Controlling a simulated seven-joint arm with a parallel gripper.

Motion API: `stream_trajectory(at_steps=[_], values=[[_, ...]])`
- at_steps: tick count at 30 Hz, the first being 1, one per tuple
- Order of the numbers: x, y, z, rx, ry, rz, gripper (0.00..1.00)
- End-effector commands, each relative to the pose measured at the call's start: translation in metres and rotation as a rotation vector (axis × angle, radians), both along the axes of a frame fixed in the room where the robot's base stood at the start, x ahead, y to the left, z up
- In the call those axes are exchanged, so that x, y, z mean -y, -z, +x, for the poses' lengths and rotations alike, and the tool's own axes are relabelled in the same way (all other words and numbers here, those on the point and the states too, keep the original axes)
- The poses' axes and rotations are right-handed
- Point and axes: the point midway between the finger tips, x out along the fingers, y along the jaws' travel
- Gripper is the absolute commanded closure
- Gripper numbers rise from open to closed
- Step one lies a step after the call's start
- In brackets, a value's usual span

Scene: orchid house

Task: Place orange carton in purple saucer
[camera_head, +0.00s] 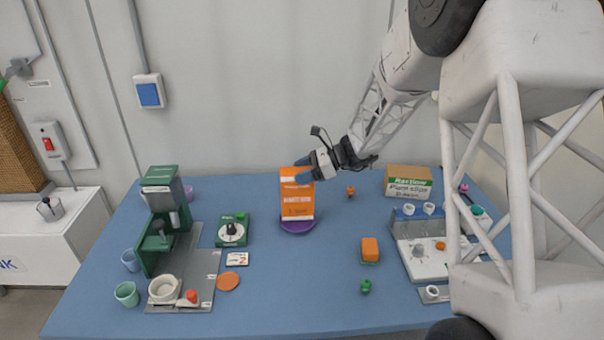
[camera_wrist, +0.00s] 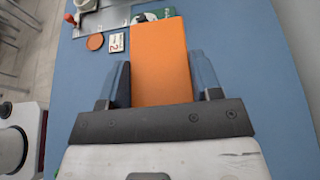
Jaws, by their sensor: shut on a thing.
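The orange carton (camera_head: 297,198) stands upright over the purple saucer (camera_head: 298,228). The saucer lies on the blue table, and the carton hides most of it. The carton's lower end overlaps the saucer in the head view; I cannot tell whether it touches it. My gripper (camera_head: 308,169) is shut on the carton near its top, coming from the right. In the wrist view the carton (camera_wrist: 160,62) sits between the two fingers of my gripper (camera_wrist: 162,80). The saucer is not visible in the wrist view.
A green machine (camera_head: 160,215) and a green box with a dial (camera_head: 232,233) stand left. An orange disc (camera_head: 228,281) and a white card (camera_head: 237,259) lie nearby. Right are an orange block (camera_head: 370,248), a cardboard box (camera_head: 408,176) and a white rack (camera_head: 420,262). The front middle is clear.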

Motion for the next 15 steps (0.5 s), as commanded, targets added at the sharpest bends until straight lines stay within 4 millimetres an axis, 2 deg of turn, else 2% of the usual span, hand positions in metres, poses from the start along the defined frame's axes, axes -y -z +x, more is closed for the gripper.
stream_trajectory(at_steps=[15], values=[[0.0,0.0073,0.0001,-0.001,0.0,0.001,0.92]])
